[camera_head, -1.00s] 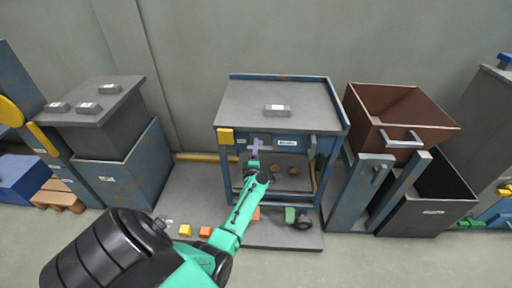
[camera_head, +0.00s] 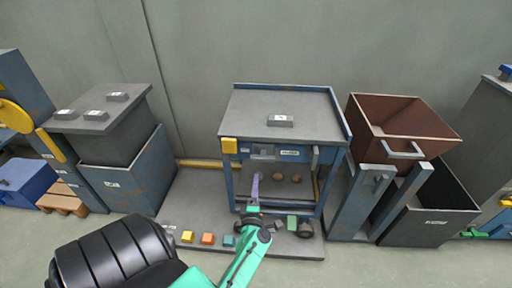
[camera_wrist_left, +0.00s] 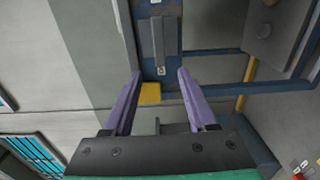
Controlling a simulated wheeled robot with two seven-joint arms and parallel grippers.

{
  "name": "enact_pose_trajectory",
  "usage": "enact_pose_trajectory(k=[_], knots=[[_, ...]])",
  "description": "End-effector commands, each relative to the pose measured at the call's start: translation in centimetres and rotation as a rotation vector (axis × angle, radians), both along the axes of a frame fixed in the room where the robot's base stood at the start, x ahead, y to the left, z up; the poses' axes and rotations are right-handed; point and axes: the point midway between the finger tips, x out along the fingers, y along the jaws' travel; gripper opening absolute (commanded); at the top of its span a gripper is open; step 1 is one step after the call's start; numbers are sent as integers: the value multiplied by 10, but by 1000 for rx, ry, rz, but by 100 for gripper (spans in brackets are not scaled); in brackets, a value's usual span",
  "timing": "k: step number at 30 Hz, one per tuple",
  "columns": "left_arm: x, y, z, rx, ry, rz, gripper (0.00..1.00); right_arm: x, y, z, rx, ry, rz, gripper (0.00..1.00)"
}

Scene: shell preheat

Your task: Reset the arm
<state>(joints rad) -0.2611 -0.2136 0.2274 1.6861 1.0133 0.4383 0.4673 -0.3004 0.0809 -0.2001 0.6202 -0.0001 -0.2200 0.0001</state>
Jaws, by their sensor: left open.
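My left arm, green with a dark wrist, comes in from the lower left in the head view. My left gripper (camera_head: 255,184) has purple fingers and is in front of the blue-framed workbench (camera_head: 255,105), below its front panel. In the left wrist view the two purple fingers of my left gripper (camera_wrist_left: 159,75) stand apart with nothing between them. Beyond them show a blue panel with a grey bar handle (camera_wrist_left: 158,42) and a yellow block (camera_wrist_left: 150,93). My right gripper is not in view.
A grey block (camera_head: 280,120) lies on the bench top. Brown lumps (camera_head: 278,178) sit in the bench opening. Coloured cubes, one orange (camera_head: 208,239), line the base plate's front edge. A blue bin (camera_head: 125,175) stands left; a brown open box (camera_head: 400,130) stands right.

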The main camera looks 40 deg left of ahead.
Motion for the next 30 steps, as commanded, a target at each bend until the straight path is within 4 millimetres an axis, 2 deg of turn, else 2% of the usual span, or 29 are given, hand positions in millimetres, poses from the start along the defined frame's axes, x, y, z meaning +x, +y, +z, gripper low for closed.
enact_pose_trajectory(k=[15,17,20,22,23,24,26,28,29,30], knots=[[0,-1,0,1,2,-2,57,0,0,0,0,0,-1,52],[1,-6,-4,17,31,-24,57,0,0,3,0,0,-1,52],[3,-34,-31,117,196,-166,57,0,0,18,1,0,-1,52],[-5,-69,-69,246,397,-349,57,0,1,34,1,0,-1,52],[-15,-85,-89,312,494,-442,57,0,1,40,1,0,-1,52],[-32,-104,-116,403,626,-574,57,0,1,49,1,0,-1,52],[-69,-126,-156,535,810,-768,57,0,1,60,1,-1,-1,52],[-122,-140,-195,681,1007,-994,57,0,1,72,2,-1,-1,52],[-148,-142,-208,742,1087,-1088,57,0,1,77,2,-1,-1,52],[-182,-142,-224,818,1187,-1213,57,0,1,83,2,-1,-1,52]])
